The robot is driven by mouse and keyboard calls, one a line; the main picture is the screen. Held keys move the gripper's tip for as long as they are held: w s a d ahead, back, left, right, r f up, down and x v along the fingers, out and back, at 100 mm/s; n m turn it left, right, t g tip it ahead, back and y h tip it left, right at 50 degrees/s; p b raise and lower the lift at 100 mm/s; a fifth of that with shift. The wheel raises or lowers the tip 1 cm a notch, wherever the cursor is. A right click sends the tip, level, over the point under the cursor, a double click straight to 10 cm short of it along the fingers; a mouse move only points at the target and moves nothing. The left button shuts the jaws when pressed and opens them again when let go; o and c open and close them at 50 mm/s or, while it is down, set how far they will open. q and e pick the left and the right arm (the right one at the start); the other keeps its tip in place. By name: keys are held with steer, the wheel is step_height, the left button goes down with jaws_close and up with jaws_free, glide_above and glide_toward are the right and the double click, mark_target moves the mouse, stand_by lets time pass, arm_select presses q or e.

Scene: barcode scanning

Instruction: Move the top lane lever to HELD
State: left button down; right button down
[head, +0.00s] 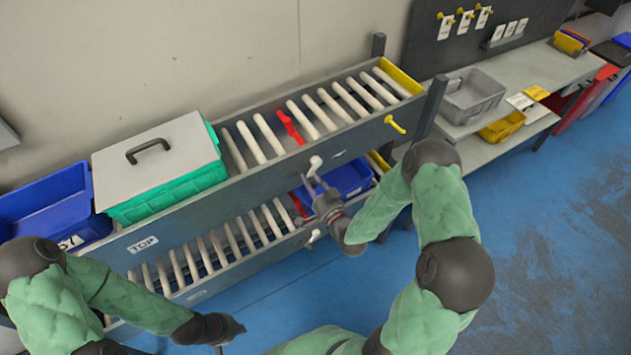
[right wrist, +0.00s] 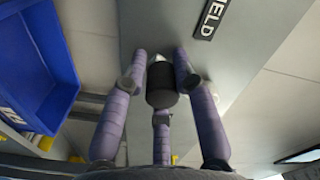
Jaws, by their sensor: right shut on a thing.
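The top lane, labelled TOP (head: 142,243), is the upper roller rack. Its lever (head: 314,165) shows as a pale handle on the front rail, just above my right gripper (head: 318,188). In the right wrist view my right gripper (right wrist: 160,80) has its purple fingers closed around the lever's dark round knob (right wrist: 161,98). A dark label (right wrist: 211,18), partly readable as "ELD", sits on the grey rail beyond it.
A green crate with a grey lid (head: 160,165) and a blue bin (head: 45,210) are on the top lane's left. Another blue bin (head: 348,178) lies in the lower lane, near my right gripper. A second pale lever (head: 313,237) is on the lower rail. Blue floor is clear in front.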

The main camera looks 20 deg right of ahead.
steer(key=shift+a+r+m, duration=0.5)
steer(key=shift+a+m, duration=0.2)
steer(key=shift+m, duration=0.5)
steer(key=shift+r, duration=0.1)
steer(key=c, duration=1)
jaws_free()
steer(key=shift+c, duration=0.2)
steer(key=shift+s, duration=0.3)
steer(key=s+d, duration=0.1)
steer(key=s, duration=1)
steer(key=shift+s, duration=0.2)
